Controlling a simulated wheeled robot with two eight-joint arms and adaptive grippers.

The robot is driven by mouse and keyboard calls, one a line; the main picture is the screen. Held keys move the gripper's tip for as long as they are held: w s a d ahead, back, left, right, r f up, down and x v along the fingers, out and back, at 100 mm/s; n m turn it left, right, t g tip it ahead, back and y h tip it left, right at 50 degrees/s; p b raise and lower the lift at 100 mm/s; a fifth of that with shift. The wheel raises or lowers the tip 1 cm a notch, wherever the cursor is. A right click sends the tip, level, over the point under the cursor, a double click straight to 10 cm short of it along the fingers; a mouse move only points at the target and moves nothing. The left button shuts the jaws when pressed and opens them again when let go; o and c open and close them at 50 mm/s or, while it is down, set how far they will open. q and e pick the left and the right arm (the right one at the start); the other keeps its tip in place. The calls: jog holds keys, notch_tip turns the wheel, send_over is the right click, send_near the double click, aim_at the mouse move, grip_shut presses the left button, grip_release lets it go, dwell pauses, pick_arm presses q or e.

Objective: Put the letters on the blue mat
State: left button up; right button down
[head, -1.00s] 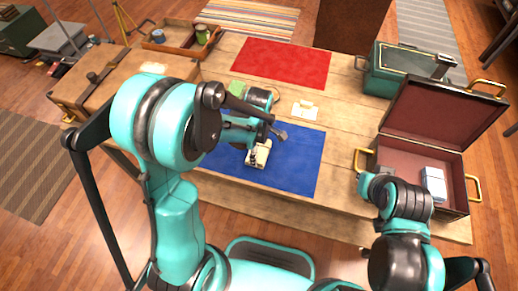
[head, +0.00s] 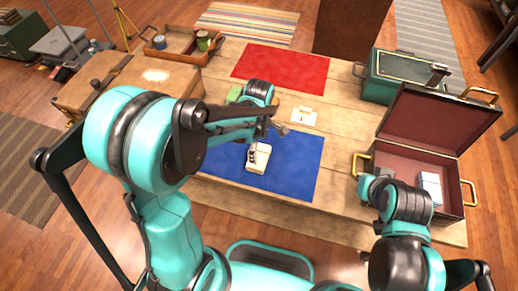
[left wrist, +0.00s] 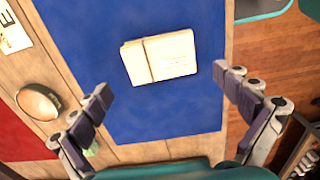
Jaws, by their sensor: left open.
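A cream bundle of letters with a band (head: 260,160) lies flat on the blue mat (head: 298,170). In the left wrist view, the bundle (left wrist: 165,57) lies alone on the mat (left wrist: 85,40), well inside its edges. My left gripper (left wrist: 163,90) is open and empty, its fingers spread apart with the bundle beyond them. In the head view, my left gripper (head: 261,143) is above the bundle, partly hidden by its own arm. A white and blue stack, perhaps letters (head: 430,186), is in the open case (head: 395,162) at right. My right gripper cannot be made out.
A red mat (head: 285,68) lies at the table's back. A white card (head: 303,116) lies behind the blue mat. A green box (head: 405,78) stands back right. A wooden tray (head: 160,52) and brown trunk (head: 120,85) are at left. A round object (left wrist: 38,101) shows in the wrist view.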

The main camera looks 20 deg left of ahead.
aim_at(259, 156)
pick_arm(q)
jog(key=s+a+r+m+t, duration=0.2)
jog(key=s+r+m+t, duration=0.1)
jog(key=s+r+m, duration=0.2)
jog(key=s+a+r+m+t+p, duration=0.1)
jog(key=s+r+m+t, duration=0.3)
jog(key=r+m, duration=0.6)
jog(key=s+a+m, duration=0.1)
jog(key=s+m, duration=0.1)
jog(key=shift+a+m, duration=0.3)
jog(key=shift+a, duration=0.05)
pick_arm(e)
notch_tip(259, 156, up, 2)
jog(key=shift+r, duration=0.1)
pick_arm(q)
jog(key=shift+w+f, duration=0.1)
jog(key=shift+f, duration=0.35)
pick_arm(e)
jog(key=shift+f, duration=0.4)
